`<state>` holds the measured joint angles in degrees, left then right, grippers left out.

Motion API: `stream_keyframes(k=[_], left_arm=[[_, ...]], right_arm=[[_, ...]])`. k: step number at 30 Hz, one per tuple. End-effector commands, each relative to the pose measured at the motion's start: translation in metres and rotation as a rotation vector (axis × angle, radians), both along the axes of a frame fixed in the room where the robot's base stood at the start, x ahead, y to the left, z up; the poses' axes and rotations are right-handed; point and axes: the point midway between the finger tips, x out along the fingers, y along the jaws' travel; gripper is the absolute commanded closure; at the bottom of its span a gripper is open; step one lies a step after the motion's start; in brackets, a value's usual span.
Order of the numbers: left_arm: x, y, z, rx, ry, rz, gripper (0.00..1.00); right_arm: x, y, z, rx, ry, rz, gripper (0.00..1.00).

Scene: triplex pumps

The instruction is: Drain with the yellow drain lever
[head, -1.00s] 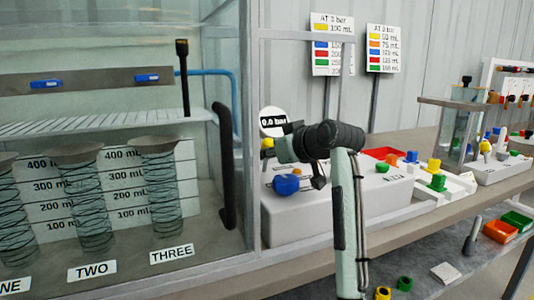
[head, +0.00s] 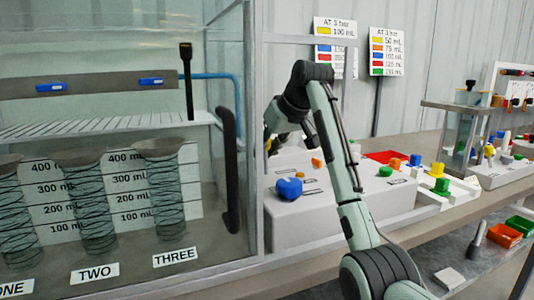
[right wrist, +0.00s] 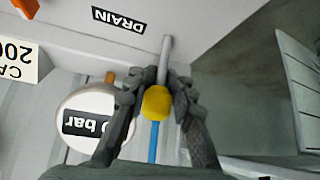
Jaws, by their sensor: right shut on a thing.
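The yellow drain lever (right wrist: 157,103) is in the middle of the right wrist view, a grey rod with a yellow knob. The DRAIN label (right wrist: 118,19) is beside it on the white panel. My right gripper (right wrist: 163,88) has its two dark fingers closed around the lever, near the knob. In the head view my right gripper (head: 277,132) is at the back of the white pump housing (head: 300,225), partly hidden by its own wrist. My left gripper is not in view.
The round pressure gauge (right wrist: 90,118) is close beside my right fingers. The glass tank with measuring cylinders (head: 158,195) stands at left. A blue knob (head: 289,188) sits on the housing. Colour charts (head: 387,52) stand behind.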

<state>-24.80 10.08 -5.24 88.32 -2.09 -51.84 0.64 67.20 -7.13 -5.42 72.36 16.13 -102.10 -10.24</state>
Motion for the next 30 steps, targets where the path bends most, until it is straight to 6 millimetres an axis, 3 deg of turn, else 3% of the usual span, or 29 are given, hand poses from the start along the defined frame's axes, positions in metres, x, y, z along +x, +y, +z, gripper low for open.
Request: stream_keyframes(k=[9,23,24,30], left_arm=[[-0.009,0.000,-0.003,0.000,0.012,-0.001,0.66],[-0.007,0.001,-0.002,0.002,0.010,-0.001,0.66],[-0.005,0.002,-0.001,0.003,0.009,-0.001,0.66],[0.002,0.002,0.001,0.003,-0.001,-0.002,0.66]], right_arm=[[0.006,0.002,-0.001,-0.033,0.098,0.000,1.00],[0.007,0.002,-0.002,-0.035,0.108,0.000,1.00],[0.006,0.002,-0.002,-0.035,0.108,0.000,0.75],[0.007,0.002,-0.002,-0.035,0.108,0.000,0.54]])
